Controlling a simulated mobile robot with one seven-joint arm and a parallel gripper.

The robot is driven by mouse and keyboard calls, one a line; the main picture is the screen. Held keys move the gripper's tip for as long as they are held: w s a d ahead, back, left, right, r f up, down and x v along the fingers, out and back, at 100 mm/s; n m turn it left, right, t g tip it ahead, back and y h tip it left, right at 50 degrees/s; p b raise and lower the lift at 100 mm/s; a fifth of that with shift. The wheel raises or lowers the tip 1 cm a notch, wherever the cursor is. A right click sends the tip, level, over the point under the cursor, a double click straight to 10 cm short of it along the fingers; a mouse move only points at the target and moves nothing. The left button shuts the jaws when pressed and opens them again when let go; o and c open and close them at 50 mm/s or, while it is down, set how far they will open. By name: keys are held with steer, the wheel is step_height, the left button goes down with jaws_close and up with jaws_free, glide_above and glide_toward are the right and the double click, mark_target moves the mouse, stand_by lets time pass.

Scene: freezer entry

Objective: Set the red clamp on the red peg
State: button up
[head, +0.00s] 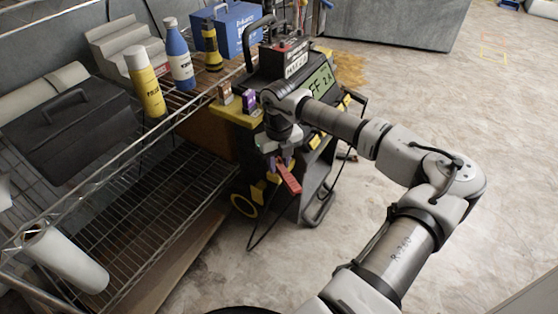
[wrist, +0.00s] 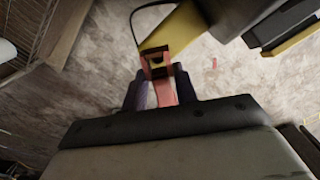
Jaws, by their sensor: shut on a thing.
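My gripper (head: 279,161) is shut on the red clamp (head: 289,179), which hangs below the fingers beside the front of the dark charger cart (head: 316,177). In the wrist view the clamp (wrist: 163,92) lies between the two dark fingers of the gripper (wrist: 160,88), its open-looking end pointing away from the palm. A yellow part (wrist: 181,28) shows just beyond that end; I cannot tell if they touch. I cannot make out the red peg in either view; the gripper and arm cover part of the cart's front.
A wire shelf (head: 150,205) stands left of the cart, with a yellow spray can (head: 145,82), a blue bottle (head: 179,55) and a black toolbox (head: 75,120). A dark cable (head: 262,232) loops below the cart. The floor (head: 455,120) at right is mostly clear.

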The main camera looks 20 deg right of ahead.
steer(key=shift+f, duration=0.4)
steer(key=o, duration=1.2)
steer(key=shift+c, duration=0.2)
steer(key=shift+r, duration=0.1)
step_height(320, 180, up, 14)
steer(key=p, duration=0.2)
